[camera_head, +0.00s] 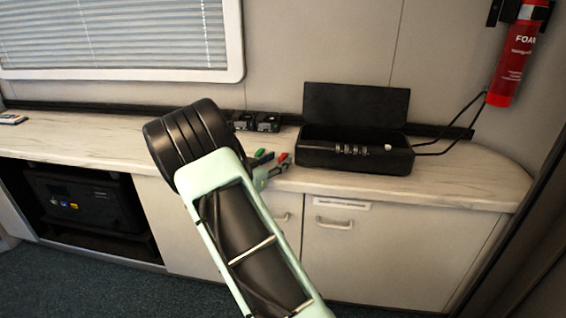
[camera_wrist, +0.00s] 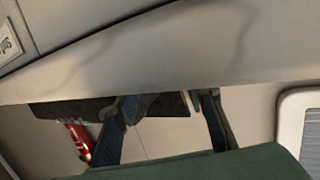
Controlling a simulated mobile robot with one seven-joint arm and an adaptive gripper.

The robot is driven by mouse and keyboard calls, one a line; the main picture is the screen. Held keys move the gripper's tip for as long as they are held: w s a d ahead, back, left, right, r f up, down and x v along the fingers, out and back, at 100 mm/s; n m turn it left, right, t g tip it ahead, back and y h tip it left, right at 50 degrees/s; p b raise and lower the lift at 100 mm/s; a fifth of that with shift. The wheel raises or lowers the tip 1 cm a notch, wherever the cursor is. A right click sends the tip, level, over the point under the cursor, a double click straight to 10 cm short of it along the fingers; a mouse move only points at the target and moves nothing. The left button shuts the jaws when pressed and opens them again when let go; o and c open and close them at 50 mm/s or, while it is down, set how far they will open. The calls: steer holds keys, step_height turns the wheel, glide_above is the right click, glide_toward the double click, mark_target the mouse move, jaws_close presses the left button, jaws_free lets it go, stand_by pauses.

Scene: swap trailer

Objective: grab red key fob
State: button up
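A small red piece (camera_head: 284,158), which looks like the red key fob, shows at the counter's front edge in the head view, left of the open black box.
The open black box (camera_head: 325,160) holds small silvery items. Small black devices (camera_head: 268,122) stand at the wall. A fire extinguisher (camera_head: 515,58) hangs at right; it also shows in the wrist view (camera_wrist: 77,140). The counter (camera_head: 80,138) is mostly clear at left.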

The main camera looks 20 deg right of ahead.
steer(key=shift+x, duration=0.85)
steer(key=shift+a, duration=0.1)
jaws_close()
steer(key=shift+r, duration=0.15)
